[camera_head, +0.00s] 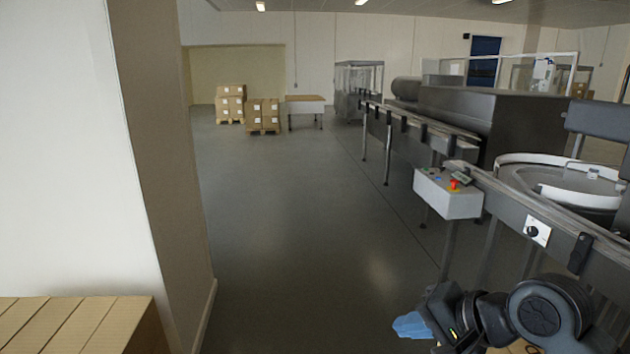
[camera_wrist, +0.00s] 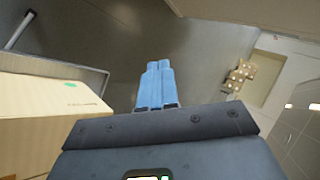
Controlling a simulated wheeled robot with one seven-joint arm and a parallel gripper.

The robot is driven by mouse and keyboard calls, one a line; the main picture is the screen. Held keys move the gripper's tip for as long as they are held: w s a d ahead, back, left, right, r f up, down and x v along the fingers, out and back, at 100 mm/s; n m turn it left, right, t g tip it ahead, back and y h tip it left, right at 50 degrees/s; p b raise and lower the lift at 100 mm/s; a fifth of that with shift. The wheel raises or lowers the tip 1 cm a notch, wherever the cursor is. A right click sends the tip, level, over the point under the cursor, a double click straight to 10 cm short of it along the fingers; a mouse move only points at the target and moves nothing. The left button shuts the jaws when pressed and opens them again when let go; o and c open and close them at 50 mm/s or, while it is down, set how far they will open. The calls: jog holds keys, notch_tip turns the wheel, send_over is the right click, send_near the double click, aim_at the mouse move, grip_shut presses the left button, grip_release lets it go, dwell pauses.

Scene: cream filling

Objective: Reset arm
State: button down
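My gripper (camera_head: 410,325) shows at the bottom right of the head view, with blue fingers at the end of my black arm. The fingers point left, over the grey floor and in front of the conveyor line. In the wrist view my gripper (camera_wrist: 155,82) shows its blue fingers side by side and touching. The gripper is shut, and nothing shows between the fingers. Part of my arm is cut off by the bottom edge of the head view.
A conveyor (camera_head: 520,205) with a white control box (camera_head: 447,192) and a round turntable (camera_head: 565,180) runs along the right. A pale wall corner (camera_head: 150,150) and cardboard boxes (camera_head: 85,325) stand at left. Stacked boxes (camera_head: 263,113) stand far back. The middle floor is clear.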

jog(key=s+a+r+t+y, duration=0.2)
jog(key=a+t, duration=0.2)
jog(key=a, duration=0.5)
jog(key=s+f+m+t+h, duration=0.2)
jog(key=s+f+t+h, duration=0.15)
jog(key=s, duration=0.55)
jog(key=s+d+f+n+h, duration=0.1)
jog(key=s+d+f+h, duration=0.1)
jog(key=s, duration=0.6)
jog(key=s+d+f+n+h, duration=0.1)
jog(key=s+d+f+h, duration=0.15)
jog(key=s, duration=0.45)
jog(key=s+d+r+n, duration=0.2)
jog(key=s+d+n, duration=0.2)
jog(key=s, duration=0.3)
jog(key=s+d+r+n, duration=0.2)
jog(key=s+d+n, duration=0.2)
jog(key=s, duration=0.4)
jog(key=shift+r, duration=0.2)
jog(key=shift+s, duration=0.1)
